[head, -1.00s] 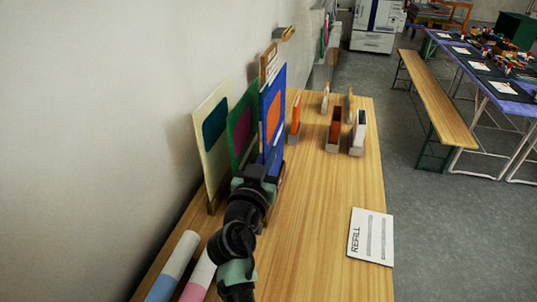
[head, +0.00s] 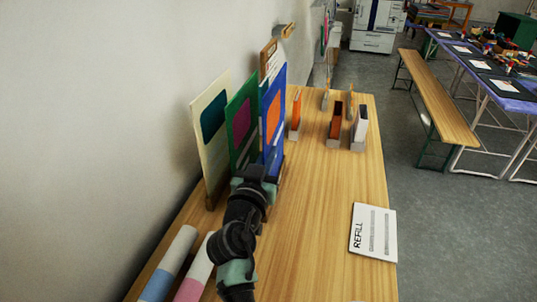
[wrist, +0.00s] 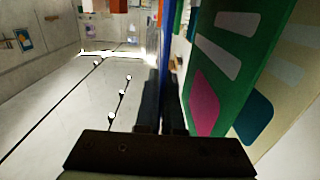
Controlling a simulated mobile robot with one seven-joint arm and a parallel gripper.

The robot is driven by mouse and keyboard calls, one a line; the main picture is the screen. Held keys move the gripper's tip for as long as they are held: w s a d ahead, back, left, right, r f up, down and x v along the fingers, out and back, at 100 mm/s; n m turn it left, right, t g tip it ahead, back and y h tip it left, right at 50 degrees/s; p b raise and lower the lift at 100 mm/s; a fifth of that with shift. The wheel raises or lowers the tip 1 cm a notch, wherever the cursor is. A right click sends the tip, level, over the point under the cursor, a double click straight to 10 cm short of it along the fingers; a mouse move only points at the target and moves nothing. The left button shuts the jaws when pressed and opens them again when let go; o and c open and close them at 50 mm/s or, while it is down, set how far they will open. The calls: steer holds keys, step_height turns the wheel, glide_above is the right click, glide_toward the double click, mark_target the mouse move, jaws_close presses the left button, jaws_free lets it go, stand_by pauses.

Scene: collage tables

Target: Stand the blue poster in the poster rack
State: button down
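The blue poster (head: 273,115), with an orange patch, is upright beside the green poster (head: 242,125) and the cream poster (head: 212,130) near the wall. My gripper (head: 258,172) is at its near lower edge. In the wrist view the blue poster is a thin edge-on strip (wrist: 167,45) running down between the dark fingers (wrist: 161,112), which appear closed on it. The green poster (wrist: 222,70) is close on the right there. The poster rack is mostly hidden; I cannot tell whether the blue poster's bottom is in a slot.
Two rolled posters (head: 170,262) lie at the table's near left. A white REFILL card (head: 373,232) lies on the right. Small holders with orange (head: 295,113) and brown (head: 336,120) items stand farther back. The wooden table's middle (head: 320,200) is clear. A wall borders the left.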

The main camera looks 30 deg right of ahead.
steer(key=shift+f, duration=0.15)
steer(key=shift+a+f+b, duration=0.1)
steer(key=shift+f+b, duration=0.85)
steer(key=shift+b, duration=0.4)
steer(key=c, duration=1)
jaws_free()
steer(key=shift+s+f, duration=0.1)
steer(key=shift+f, duration=0.1)
